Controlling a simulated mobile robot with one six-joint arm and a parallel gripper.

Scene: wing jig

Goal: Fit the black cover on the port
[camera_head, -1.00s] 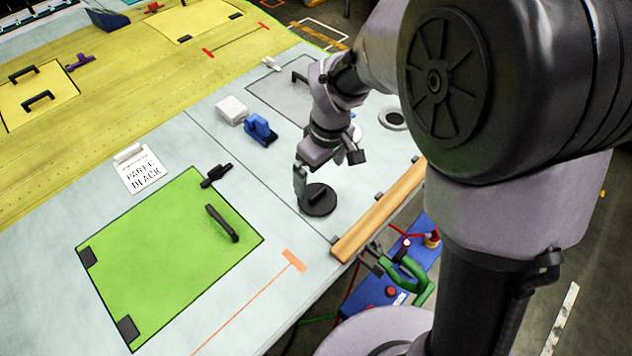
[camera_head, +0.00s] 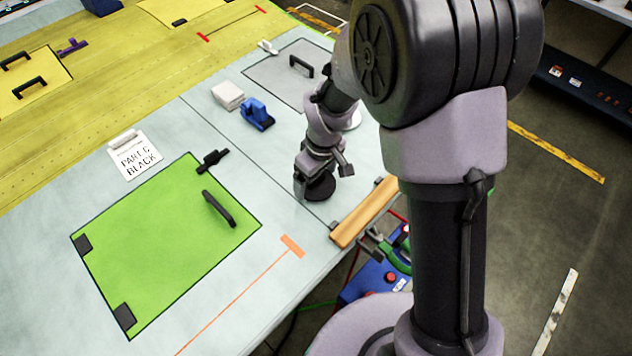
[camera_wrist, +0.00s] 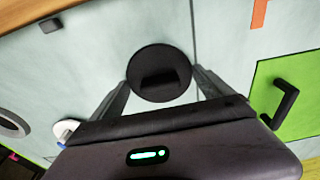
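The black cover (camera_wrist: 160,88) is a round black disc with a raised bar handle. It lies on the pale wing surface near the wooden strip, and in the head view the cover (camera_head: 321,189) is partly hidden by my gripper. My gripper (camera_wrist: 161,78) is open in the wrist view, with one finger on each side of the cover's handle. It seems to hold nothing, and I cannot tell whether the fingers touch the disc. A grey ring with a dark middle, likely the port (camera_wrist: 12,124), is cut off at the left edge of the wrist view.
A wooden strip (camera_head: 364,212) with a green clamp edges the wing nearby. A green panel (camera_head: 165,245) with a black handle (camera_head: 218,208) lies to the left. A blue tool (camera_head: 257,114) and white block (camera_head: 227,95) sit behind. Bare surface surrounds the cover.

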